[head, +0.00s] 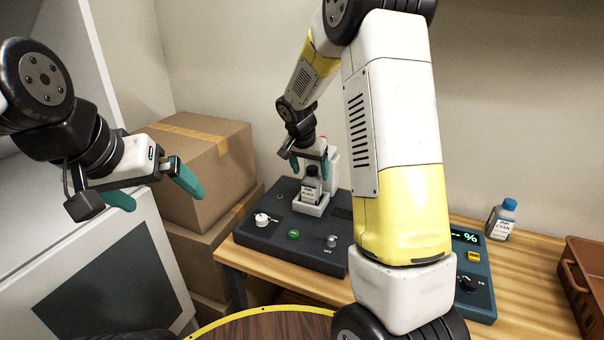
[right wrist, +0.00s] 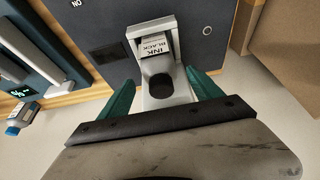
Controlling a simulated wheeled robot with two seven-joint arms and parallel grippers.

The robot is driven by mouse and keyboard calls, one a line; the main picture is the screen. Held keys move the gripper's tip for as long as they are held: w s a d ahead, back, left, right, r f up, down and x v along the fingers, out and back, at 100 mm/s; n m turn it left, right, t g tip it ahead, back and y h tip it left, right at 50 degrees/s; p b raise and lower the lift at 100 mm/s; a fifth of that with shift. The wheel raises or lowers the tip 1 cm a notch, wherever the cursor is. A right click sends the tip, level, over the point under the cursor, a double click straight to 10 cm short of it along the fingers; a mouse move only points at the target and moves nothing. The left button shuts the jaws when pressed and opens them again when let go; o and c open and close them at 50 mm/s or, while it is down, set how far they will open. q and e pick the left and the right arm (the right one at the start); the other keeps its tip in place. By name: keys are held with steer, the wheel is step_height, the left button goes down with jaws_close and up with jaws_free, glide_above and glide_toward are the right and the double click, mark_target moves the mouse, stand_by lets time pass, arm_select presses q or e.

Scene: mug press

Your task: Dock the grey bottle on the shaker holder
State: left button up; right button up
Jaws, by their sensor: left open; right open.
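The dark grey bottle (head: 309,191), labelled INK BLACK with a black cap, stands upright in the pale grey shaker holder (head: 309,209) on the dark blue shaker. Its base is hidden by the holder's front wall. In the right wrist view its label (right wrist: 155,45) shows inside the holder (right wrist: 133,32). My right gripper (head: 308,166) is open, its teal fingers on either side of the bottle's top; in the right wrist view a finger (right wrist: 160,78) lies on each side, apart from the bottle. My left gripper (head: 155,191) is open and empty at the left, away from the shaker.
The shaker (head: 262,236) has a knob, a green button and a switch. A blue-capped INK CYAN bottle (head: 502,220) stands at the right, beside a device with a display (head: 470,238). A brown crate (head: 585,280) is at the right edge. Cardboard boxes (head: 195,170) stand left of the shaker.

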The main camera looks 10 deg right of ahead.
steer(key=v, duration=0.4)
steer(key=shift+s+r, duration=0.15)
steer(key=shift+r, duration=0.2)
steer(key=s+a+r+n+t+y, duration=0.1)
steer(key=s+r, duration=0.5)
steer(key=s, duration=0.8)
steer(key=s+a+r+n+t+y, duration=0.1)
steer(key=s+r+n+y, duration=0.2)
steer(key=s, duration=1.2)
step_height(320, 180, up, 4)
steer(key=n, duration=0.3)
steer(key=shift+s+a+y, duration=0.15)
steer(key=shift+y, duration=0.25)
steer(key=shift+f, duration=0.1)
